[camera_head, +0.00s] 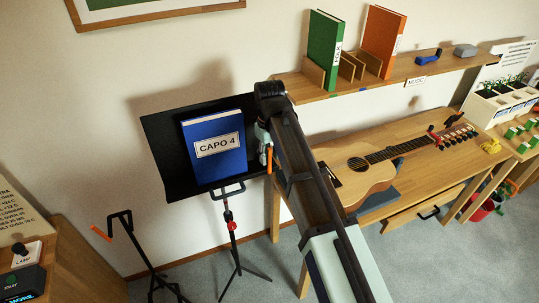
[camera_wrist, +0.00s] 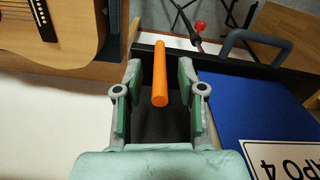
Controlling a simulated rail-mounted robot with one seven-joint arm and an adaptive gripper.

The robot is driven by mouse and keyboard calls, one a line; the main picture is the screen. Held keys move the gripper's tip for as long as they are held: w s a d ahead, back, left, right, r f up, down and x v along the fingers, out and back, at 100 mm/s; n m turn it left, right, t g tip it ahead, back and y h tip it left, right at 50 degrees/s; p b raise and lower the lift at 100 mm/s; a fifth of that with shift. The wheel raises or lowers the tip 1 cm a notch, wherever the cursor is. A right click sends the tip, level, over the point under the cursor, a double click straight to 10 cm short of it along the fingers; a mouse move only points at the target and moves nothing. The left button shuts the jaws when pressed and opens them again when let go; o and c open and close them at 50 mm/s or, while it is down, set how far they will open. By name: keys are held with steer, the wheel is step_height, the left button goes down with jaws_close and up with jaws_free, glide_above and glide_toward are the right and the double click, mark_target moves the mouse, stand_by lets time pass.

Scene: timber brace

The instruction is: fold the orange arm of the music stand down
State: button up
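The black music stand (camera_head: 163,160) stands against the wall and holds a blue book marked CAPO 4 (camera_head: 203,165). The stand's orange arm (camera_head: 270,159) is a short rod at the desk's right edge. In the wrist view the orange arm (camera_wrist: 160,75) lies lengthwise between my fingers, with a visible gap on each side. My gripper (camera_wrist: 159,80) is open around it and holds nothing. In the head view my gripper (camera_head: 263,146) is beside the desk's right edge, partly hidden by my arm. The orange arm's joint is hidden.
An acoustic guitar (camera_head: 362,165) lies on the wooden bench (camera_head: 415,124) to the right. A shelf (camera_head: 385,82) above it holds a green and an orange binder. A smaller black stand with an orange tip (camera_head: 102,234) stands at lower left. Bare floor lies around the tripod legs.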

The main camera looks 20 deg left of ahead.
steer(key=shift+f, duration=0.7)
jaws_close()
